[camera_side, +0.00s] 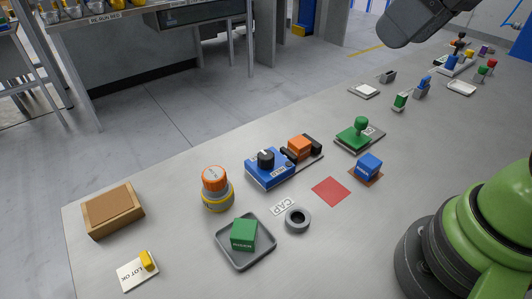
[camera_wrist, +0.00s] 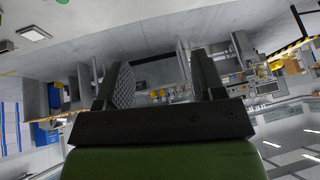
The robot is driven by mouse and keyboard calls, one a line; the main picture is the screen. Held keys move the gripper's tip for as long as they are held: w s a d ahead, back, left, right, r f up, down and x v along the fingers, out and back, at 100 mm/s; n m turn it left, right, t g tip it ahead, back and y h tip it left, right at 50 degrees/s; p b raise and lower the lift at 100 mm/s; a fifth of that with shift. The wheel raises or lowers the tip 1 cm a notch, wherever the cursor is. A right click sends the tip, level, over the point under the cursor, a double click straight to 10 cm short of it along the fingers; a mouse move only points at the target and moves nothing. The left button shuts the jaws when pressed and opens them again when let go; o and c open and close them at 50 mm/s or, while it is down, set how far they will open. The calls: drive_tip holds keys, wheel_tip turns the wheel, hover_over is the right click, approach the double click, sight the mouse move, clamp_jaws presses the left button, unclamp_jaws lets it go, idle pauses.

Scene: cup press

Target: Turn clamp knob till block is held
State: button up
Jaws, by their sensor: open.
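The clamp is a blue body (camera_side: 270,172) on a dark base plate near the middle of the table in the side view. Its black knob (camera_side: 265,158) stands on top with a pale mark. An orange block (camera_side: 300,147) sits to the right of the blue body, beside a black jaw (camera_side: 314,144). I cannot tell whether the jaws touch the block. My gripper shows in the wrist view (camera_wrist: 157,85) with its two fingers apart and nothing between them. The wrist view looks out at the room, and the clamp is not in it. The gripper fingers are outside the side view.
An orange-topped jar (camera_side: 214,190) stands left of the clamp. A grey tray (camera_side: 262,252) holds a green block (camera_side: 243,234). A grey ring (camera_side: 298,220), red square (camera_side: 331,191), blue block (camera_side: 368,166) and green stamp (camera_side: 360,131) lie around. A brown box (camera_side: 113,212) is far left.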

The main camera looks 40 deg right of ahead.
drive_tip(key=w+a+f+n+g, duration=0.1)
drive_tip(key=w+f+n+g, duration=0.1)
drive_tip(key=w+n, duration=0.35)
drive_tip(key=n+g+h, duration=0.2)
drive_tip(key=n+g, duration=0.2)
drive_tip(key=n, duration=1.1)
hover_over(266, 154)
wheel_tip(266, 154, down, 17)
drive_tip(key=shift+r, duration=0.1)
wheel_tip(266, 154, down, 10)
drive_tip(key=shift+r, duration=0.15)
drive_tip(key=shift+c, duration=0.4)
drive_tip(key=c, duration=0.9)
drive_tip(key=shift+o, duration=0.2)
drive_tip(key=shift+m, duration=0.25)
